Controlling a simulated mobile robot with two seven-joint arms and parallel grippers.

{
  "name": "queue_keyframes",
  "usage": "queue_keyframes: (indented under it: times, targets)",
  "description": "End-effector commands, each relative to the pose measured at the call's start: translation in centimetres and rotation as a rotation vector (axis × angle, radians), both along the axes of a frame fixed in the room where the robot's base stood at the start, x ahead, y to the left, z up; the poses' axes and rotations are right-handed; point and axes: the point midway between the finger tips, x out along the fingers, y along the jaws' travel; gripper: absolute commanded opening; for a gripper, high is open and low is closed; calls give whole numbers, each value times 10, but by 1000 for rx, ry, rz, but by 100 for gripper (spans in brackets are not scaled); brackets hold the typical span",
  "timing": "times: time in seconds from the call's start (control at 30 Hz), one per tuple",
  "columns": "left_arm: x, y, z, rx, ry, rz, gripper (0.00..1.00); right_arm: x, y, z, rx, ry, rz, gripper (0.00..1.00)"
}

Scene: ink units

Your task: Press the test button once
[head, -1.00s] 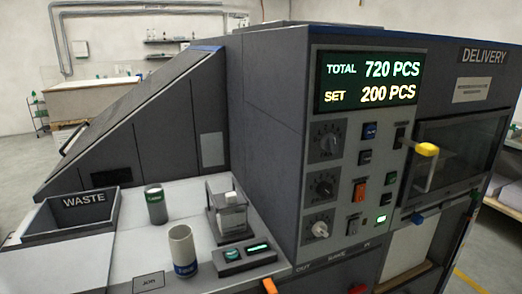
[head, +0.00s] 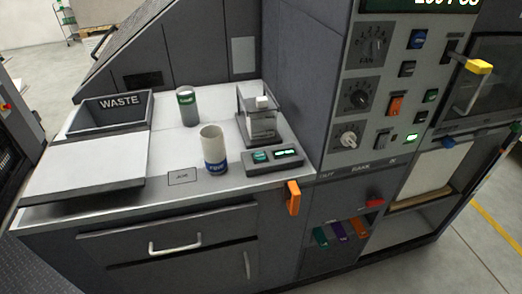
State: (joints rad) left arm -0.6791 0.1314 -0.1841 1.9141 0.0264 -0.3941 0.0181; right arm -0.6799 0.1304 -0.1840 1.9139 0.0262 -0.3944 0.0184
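The control panel (head: 391,137) stands upright on the machine at the right. It carries three knobs and several buttons: a blue button (head: 418,39), a dark button (head: 407,69), an orange switch (head: 395,106), a small green button (head: 431,95) and a lit green one (head: 411,138). Their labels are too small to read, so I cannot tell which is the test button. Neither of my grippers is in view.
A worktop holds a WASTE bin (head: 112,127), a green-banded can (head: 188,106), a white cup with a blue band (head: 213,150), a dispenser (head: 259,118) and a small console (head: 273,159). A yellow-ended lever (head: 479,67) and an orange handle (head: 293,198) stick out.

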Motion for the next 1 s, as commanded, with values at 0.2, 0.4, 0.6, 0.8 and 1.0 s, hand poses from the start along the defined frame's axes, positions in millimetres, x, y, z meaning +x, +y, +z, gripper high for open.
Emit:
queue_keyframes:
  times: [0.2, 0.4, 0.6, 0.8, 1.0]
  targets:
    - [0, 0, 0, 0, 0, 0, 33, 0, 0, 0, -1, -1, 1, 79]
    - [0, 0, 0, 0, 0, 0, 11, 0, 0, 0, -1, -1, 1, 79]
    - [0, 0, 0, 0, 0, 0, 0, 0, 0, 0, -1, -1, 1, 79]
    - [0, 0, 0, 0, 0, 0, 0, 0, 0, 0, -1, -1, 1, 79]
    - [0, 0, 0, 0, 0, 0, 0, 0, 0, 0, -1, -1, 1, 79]
